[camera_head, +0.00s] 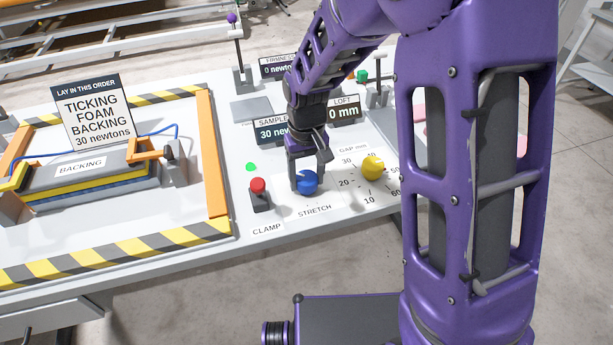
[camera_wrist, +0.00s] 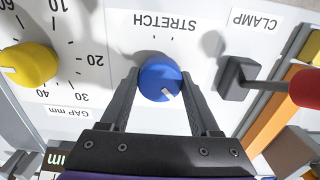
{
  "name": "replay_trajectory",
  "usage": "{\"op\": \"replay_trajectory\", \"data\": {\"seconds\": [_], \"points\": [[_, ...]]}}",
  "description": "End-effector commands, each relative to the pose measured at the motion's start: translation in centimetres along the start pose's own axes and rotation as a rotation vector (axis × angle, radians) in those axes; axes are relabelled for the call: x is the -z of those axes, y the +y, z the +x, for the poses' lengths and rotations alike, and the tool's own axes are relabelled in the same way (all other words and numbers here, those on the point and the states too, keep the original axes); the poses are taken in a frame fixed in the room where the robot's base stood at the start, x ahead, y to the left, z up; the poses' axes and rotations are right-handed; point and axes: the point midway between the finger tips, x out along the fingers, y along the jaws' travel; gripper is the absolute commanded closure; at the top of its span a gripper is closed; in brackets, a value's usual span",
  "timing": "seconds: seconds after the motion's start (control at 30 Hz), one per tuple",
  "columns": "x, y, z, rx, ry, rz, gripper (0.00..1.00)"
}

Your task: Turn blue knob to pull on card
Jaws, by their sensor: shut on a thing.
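The blue knob (camera_head: 307,183) stands on the white panel above the STRETCH label (camera_head: 314,212). It also shows in the wrist view (camera_wrist: 159,80), with a white pointer mark toward its lower right there. My gripper (camera_head: 308,181) is shut on the knob, with one finger on each side of it; both fingers show in the wrist view (camera_wrist: 160,82). The card (camera_head: 91,108) stands upright at the left and reads TICKING, FOAM, BACKING, 30 newtons.
A red-topped CLAMP lever (camera_head: 258,190) stands close left of the knob, and a yellow GAP knob (camera_head: 372,168) close right. A green light (camera_head: 251,167) is lit behind the lever. A striped frame (camera_head: 130,248) surrounds the layered BACKING stack (camera_head: 85,178).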

Motion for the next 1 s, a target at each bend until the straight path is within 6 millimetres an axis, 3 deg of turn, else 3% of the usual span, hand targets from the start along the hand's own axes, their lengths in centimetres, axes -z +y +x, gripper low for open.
{"op": "replay_trajectory", "data": {"seconds": [0.4, 0.43, 0.57, 0.87, 1.0], "points": [[0.1, 0.0, -0.1, 0.0, 0.002, 0.007, 0.93], [0.1, 0.0, -0.1, 0.0, 0.002, 0.007, 0.34], [0.0, 0.0, -0.1, 0.0, 0.001, 0.006, 0.1], [0.0, 0.0, -0.1, 0.0, 0.001, 0.006, 0.07], [0.1, 0.0, -1.1, 0.0, 0.002, 0.006, 0.07]]}}
